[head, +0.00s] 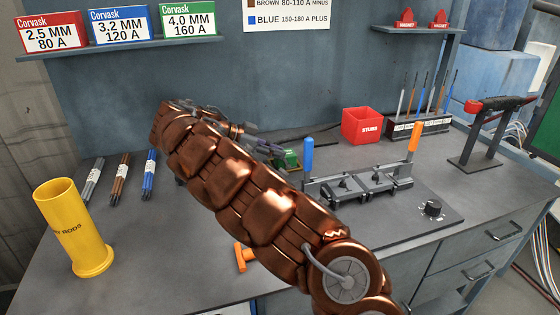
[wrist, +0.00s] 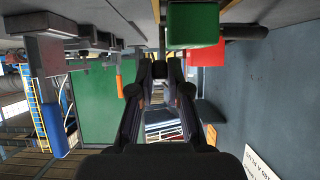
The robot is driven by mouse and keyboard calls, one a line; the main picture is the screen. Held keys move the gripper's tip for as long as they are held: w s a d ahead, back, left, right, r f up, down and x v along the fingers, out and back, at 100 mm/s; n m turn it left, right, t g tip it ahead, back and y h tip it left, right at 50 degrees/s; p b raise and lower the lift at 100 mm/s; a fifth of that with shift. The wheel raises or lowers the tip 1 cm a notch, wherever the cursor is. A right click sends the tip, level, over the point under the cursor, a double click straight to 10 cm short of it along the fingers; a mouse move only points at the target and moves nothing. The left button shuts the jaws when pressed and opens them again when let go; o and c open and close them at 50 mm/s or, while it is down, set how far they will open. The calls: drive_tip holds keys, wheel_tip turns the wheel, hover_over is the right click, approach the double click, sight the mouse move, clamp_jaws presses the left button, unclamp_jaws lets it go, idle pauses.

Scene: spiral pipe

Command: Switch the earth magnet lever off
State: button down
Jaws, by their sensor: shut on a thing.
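A green block (head: 288,159), which looks like the earth magnet, sits on the bench behind the blue-handled clamp. It shows at the top of the wrist view (wrist: 193,25). A thin orange-and-dark piece (wrist: 157,12), apparently its lever, runs down beside it toward my fingertips. My gripper (wrist: 160,69) has its fingers drawn together at the tips, on what appears to be this lever. In the head view my gripper (head: 268,147) is just left of the green block, partly hidden by my copper arm. The lever's exact position cannot be told.
A clamp fixture with a blue handle (head: 307,156) and an orange handle (head: 413,140) stands to the right. A red box (head: 362,126) is behind it. A yellow rod tube (head: 73,226) and rod bundles are left. An orange-handled item (head: 243,257) lies in front.

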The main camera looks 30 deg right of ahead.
drive_tip(key=shift+w+a+f+h+b, duration=0.15)
drive_tip(key=shift+a+f+h+b, duration=0.3)
drive_tip(key=shift+h+b, duration=0.4)
drive_tip(key=shift+b, duration=0.3)
drive_tip(key=shift+h, duration=0.25)
drive_tip(key=shift+r, duration=0.1)
drive_tip(key=c, duration=1.1)
unclamp_jaws()
drive_tip(key=shift+a, duration=0.2)
